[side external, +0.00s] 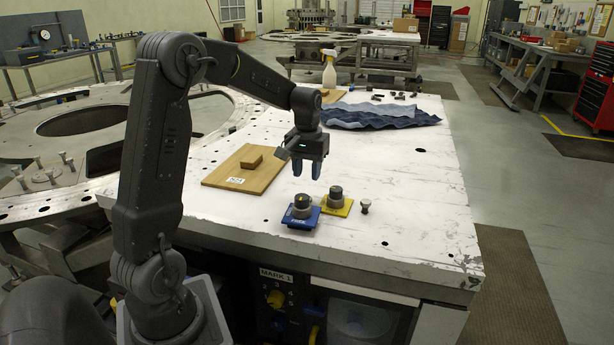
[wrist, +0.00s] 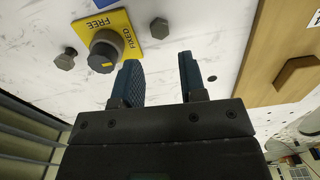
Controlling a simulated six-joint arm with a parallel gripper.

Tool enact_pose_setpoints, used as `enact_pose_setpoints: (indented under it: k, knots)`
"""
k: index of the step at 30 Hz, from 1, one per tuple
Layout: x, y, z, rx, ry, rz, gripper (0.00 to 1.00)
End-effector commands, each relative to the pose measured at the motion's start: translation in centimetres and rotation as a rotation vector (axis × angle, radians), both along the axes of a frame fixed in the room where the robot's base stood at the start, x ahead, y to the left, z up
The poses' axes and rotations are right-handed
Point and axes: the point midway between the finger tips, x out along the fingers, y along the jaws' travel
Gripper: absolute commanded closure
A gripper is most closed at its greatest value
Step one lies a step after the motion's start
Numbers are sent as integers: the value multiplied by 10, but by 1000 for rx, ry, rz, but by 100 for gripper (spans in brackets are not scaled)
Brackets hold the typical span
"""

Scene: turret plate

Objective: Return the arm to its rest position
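My gripper (side external: 308,172) hangs fingers-down above the white plate, over the area behind the two knobs, and touches nothing that I can see. In the wrist view its two blue fingers (wrist: 161,80) are apart with only bare plate between them. A yellow base with a dark grey knob (side external: 336,197) stands below and to the right of it; in the wrist view this knob (wrist: 106,47) lies beside the left finger, with FREE and FIXED lettered on the base. A blue base with a similar knob (side external: 302,207) stands nearer the front edge.
A wooden board (side external: 265,177) with a small wooden block (side external: 252,161) lies left of my gripper. A small bolt (side external: 365,206) stands right of the yellow base. Crumpled blue cloth (side external: 380,115), dark small parts and a spray bottle (side external: 329,70) are farther back. The plate's right side is clear.

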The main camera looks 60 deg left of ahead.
Motion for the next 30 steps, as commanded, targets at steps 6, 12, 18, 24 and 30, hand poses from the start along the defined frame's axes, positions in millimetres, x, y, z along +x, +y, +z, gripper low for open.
enact_pose_setpoints:
  k: [6,12,18,24,30]
  knots:
    - [-1,-4,2,3,-5,-8,62]
    - [-15,-54,36,43,-76,-122,62]
    - [-58,-130,72,101,-201,-320,62]
    - [-115,-189,85,144,-332,-512,62]
    - [-159,-220,81,166,-433,-649,62]
